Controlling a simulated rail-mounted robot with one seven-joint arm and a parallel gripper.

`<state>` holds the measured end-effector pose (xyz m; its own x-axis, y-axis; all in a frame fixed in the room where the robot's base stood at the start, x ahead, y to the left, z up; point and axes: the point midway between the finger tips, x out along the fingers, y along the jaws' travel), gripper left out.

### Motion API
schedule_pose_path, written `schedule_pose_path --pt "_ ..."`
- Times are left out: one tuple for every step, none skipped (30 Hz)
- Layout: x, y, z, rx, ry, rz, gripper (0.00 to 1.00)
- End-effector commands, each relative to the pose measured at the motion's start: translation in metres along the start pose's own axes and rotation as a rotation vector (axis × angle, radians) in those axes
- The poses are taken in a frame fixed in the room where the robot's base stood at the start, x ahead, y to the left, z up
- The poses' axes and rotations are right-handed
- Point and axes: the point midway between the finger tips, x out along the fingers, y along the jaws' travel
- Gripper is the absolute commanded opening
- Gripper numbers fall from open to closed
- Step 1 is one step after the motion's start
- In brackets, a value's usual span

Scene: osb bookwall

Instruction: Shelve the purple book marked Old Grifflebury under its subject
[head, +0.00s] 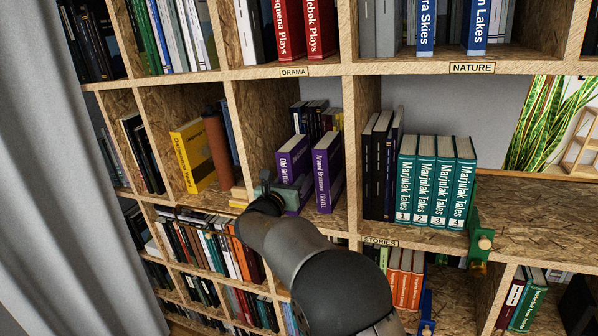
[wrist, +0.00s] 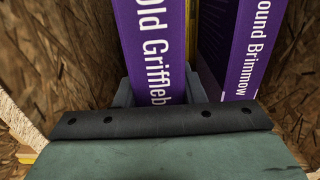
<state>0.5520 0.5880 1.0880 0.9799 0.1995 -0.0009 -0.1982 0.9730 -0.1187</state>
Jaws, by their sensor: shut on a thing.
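The purple book marked Old Griffl… (head: 291,163) stands upright inside a shelf compartment below the DRAMA label. Its spine faces out and its lower part is hidden by my gripper (head: 284,192). In the wrist view, the book's spine (wrist: 155,45) sits between the fingers of my gripper (wrist: 158,92), which is shut on it. To its right stands another purple book (head: 327,174), marked Around Brimmow… and TRAVEL. It also shows in the wrist view (wrist: 235,55), with a narrow gap between the two. My arm hides the front edge below this compartment, so no label shows there.
Yellow and dark books (head: 330,118) stand behind the purple pair. A wooden divider (head: 358,180) is to the right, then dark books (head: 377,165) and teal Marjulak Tales volumes (head: 435,180) above the STORIES label (head: 381,241). A yellow book (head: 192,157) leans in the compartment to the left.

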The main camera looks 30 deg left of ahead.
Motion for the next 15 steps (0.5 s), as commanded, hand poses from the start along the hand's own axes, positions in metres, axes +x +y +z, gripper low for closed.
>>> schedule_pose_path --pt "0.0 0.0 0.004 0.002 -0.006 -0.001 0.0" --pt "0.0 0.0 0.005 0.002 -0.006 -0.001 0.0" --pt "0.0 0.0 0.006 0.002 -0.006 -0.001 0.0" --pt "0.0 0.0 0.006 0.002 -0.006 -0.001 0.0" --pt "0.0 -0.001 0.007 0.002 -0.006 -0.001 0.0" --pt "0.0 -0.001 0.007 0.002 -0.006 -0.001 0.0" --pt "0.0 0.0 0.007 0.002 -0.006 -0.001 0.0" --pt "-0.001 0.0 0.007 0.002 -0.006 -0.001 0.0" --pt "-0.003 0.0 0.007 0.002 -0.006 -0.001 0.0" --pt "-0.005 0.0 0.007 0.002 -0.006 -0.001 0.0" --pt "-0.007 0.0 0.007 0.003 -0.006 0.0 0.0" --pt "-0.011 0.0 0.007 0.003 -0.006 0.0 0.0" --pt "-0.014 0.0 0.006 0.003 -0.005 0.0 0.0" --pt "-0.017 0.001 0.006 0.003 -0.005 0.0 0.0" --pt "-0.021 0.001 0.006 0.003 -0.006 0.0 0.0"
